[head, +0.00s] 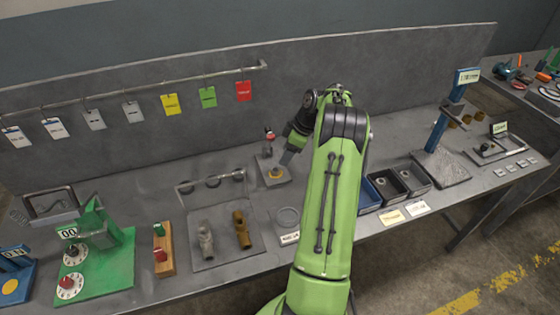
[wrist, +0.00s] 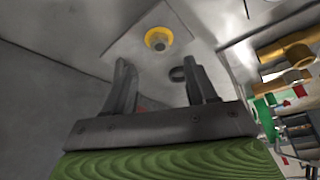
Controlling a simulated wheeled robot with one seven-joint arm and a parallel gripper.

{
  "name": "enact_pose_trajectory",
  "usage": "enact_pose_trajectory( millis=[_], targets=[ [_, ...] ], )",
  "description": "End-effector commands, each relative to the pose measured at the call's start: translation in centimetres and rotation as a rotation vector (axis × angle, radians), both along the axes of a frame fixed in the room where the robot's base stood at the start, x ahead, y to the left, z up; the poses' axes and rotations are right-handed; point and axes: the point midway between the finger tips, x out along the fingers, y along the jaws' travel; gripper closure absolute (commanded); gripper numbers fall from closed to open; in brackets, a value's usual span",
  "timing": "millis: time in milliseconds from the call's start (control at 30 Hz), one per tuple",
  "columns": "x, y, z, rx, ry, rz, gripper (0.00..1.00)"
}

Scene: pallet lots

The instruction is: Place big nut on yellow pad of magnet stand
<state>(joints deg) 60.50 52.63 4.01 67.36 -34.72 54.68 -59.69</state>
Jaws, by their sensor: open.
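The magnet stand's grey plate (head: 264,180) lies on the bench just left of my arm in the head view, and it fills the upper middle of the wrist view (wrist: 130,45). Its round yellow pad (wrist: 149,35) shows in the wrist view; the pad in the head view (head: 277,175) is small. A greyish nut (wrist: 159,42) appears to sit on the pad, inside its yellow rim. My gripper (wrist: 162,75) is open and empty, with its fingers apart and clear of the nut.
A red-topped post (head: 269,136) stands behind the plate. Dark bins (head: 410,180) and a blue-posted stand (head: 440,125) are to the right. Coloured tags hang along the back rail.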

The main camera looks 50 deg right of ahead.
Motion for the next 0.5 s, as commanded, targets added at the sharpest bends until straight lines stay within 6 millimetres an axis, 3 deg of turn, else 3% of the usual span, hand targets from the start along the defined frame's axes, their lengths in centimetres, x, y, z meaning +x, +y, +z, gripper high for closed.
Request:
enact_pose_trajectory(
  millis=[100, 233, 300, 367, 467, 500],
  targets=[
    [-0.8, -0.5, 2.6, -0.001, -0.002, -0.002, 0.44],
    [-1.2, -0.7, 3.8, -0.002, -0.001, -0.001, 0.44],
    [-0.8, 0.1, 4.7, -0.005, 0.004, -0.002, 0.44],
    [0.1, 2.0, 6.5, -0.014, 0.014, -0.012, 0.44],
    [1.7, 7.8, 11.0, -0.036, 0.039, -0.052, 0.44],
    [1.9, 10.6, 12.8, -0.048, 0.047, -0.076, 0.44]
  ],
)
